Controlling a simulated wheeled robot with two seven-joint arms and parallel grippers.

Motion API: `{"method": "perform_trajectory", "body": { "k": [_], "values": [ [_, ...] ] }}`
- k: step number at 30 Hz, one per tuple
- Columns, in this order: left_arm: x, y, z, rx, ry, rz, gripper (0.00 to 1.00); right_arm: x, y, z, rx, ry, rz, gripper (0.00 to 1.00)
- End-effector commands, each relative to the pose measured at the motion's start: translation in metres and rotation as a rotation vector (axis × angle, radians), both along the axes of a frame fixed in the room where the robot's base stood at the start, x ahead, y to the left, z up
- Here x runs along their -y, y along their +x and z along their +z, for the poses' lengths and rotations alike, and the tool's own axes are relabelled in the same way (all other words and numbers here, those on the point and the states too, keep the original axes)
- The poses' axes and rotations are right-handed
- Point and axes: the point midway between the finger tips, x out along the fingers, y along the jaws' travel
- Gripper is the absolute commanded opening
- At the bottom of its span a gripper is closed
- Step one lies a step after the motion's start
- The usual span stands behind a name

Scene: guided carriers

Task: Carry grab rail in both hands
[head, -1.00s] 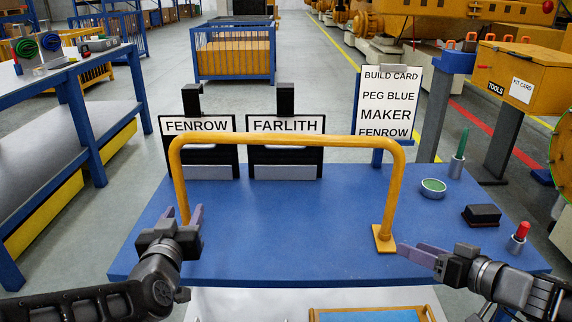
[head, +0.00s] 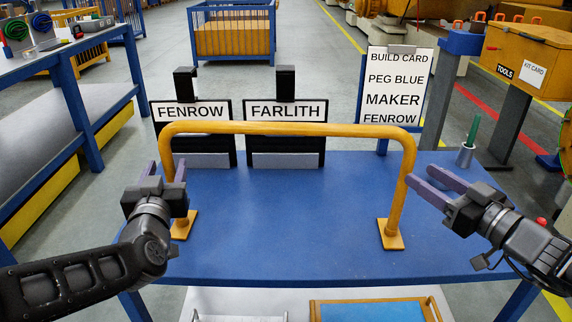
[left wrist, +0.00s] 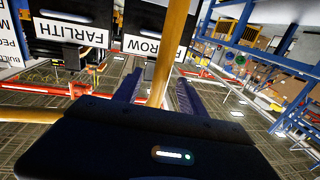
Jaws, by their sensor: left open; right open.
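The grab rail (head: 290,129) is a yellow bar standing upright on the blue table, with two posts and square feet. My left gripper (head: 165,168) is open at its left post. In the left wrist view the yellow post (left wrist: 168,62) shows between the two open fingers. My right gripper (head: 419,174) is open beside the right post, its fingers pointing at it. I cannot tell whether either gripper touches the rail. Both feet rest on the table.
The blue table (head: 290,215) is clear beneath the rail. Behind it stand boards reading FENROW (head: 191,112) and FARLITH (head: 285,110), and a build card (head: 394,90). A green peg in a grey holder (head: 466,155) stands at right. A yellow-framed tray (head: 318,311) lies below the front edge.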

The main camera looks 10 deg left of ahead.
Motion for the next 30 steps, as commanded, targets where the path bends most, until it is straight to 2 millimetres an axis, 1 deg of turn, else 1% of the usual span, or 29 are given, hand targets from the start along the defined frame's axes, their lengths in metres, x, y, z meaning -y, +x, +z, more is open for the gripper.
{"method": "perform_trajectory", "body": {
  "k": [1,6,10,15,22,23,30],
  "values": [
    [-0.002,0.007,-0.001,-0.002,-0.001,0.0,0.49,-0.006,0.006,-0.001,-0.002,0.001,0.004,0.49],
    [-0.008,0.032,-0.001,-0.002,0.0,0.0,0.49,-0.021,0.026,-0.001,-0.003,0.0,0.003,0.49],
    [-0.012,0.046,-0.001,-0.001,0.0,0.001,0.49,-0.03,0.038,-0.001,-0.002,0.001,0.003,0.49],
    [-0.015,0.054,0.0,0.0,0.0,0.001,0.49,-0.034,0.045,-0.001,-0.002,0.001,0.0,0.49],
    [-0.014,0.055,0.0,0.0,0.0,0.0,0.49,-0.035,0.045,0.0,-0.002,0.001,0.0,0.49],
    [-0.014,0.055,0.0,0.0,0.0,0.0,0.48,-0.035,0.045,0.0,-0.002,0.001,0.0,0.48],
    [-0.014,0.055,0.0,0.0,0.0,0.0,0.28,-0.034,0.045,0.0,-0.002,0.001,0.0,0.28]
  ]
}}
